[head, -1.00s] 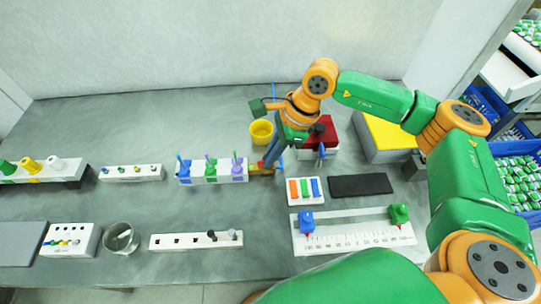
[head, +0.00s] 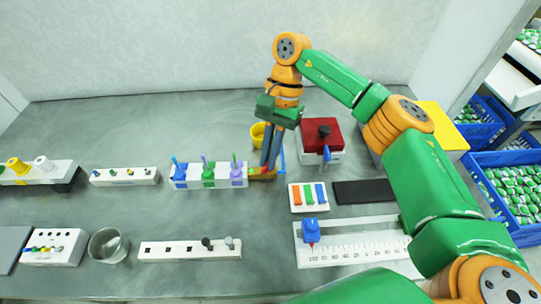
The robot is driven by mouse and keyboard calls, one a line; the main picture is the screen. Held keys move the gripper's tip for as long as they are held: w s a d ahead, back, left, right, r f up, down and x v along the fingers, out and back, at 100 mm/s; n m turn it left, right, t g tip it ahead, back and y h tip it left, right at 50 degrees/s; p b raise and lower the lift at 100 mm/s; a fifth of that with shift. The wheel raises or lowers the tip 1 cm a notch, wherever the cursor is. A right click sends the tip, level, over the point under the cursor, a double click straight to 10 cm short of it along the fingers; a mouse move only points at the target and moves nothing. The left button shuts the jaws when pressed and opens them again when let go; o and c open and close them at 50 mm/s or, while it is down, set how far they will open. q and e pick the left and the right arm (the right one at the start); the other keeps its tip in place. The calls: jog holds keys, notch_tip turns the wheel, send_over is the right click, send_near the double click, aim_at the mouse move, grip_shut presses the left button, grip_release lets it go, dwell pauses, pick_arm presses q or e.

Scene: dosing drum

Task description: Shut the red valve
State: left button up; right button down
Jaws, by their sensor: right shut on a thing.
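A small red part (head: 265,170), which I take for the red valve, is at the right end of a white block (head: 208,183). The block carries blue (head: 179,173), green (head: 208,173) and purple (head: 237,172) levers. My right gripper (head: 269,167) points down from above, its blue fingers closed on the red part. The fingers partly hide it, so its exact turn cannot be told. My left gripper is out of view.
Behind the fingers stands a yellow cup (head: 257,132). To the right is a red-topped box (head: 320,132) with a black knob and a blue lever. A striped white tray (head: 309,197) and a black pad (head: 364,191) lie in front.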

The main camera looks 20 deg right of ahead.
jog(key=n, duration=0.2)
jog(key=shift+w+a+r+n+g+h, duration=0.1)
jog(key=shift+a+r+n+g+h, duration=0.05)
jog(key=shift+n+g+h, duration=0.2)
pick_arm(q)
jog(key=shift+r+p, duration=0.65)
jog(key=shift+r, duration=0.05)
pick_arm(e)
jog(key=shift+w+a+n+g+h, duration=0.15)
jog(key=shift+n+h, duration=0.2)
jog(key=shift+n, duration=0.5)
jog(key=shift+s+d+n+g+h, duration=0.1)
jog(key=shift+n+h, duration=0.2)
jog(key=shift+n, duration=0.8)
jog(key=c, duration=1)
grip_release()
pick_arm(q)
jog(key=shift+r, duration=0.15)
pick_arm(e)
jog(key=shift+a, duration=0.1)
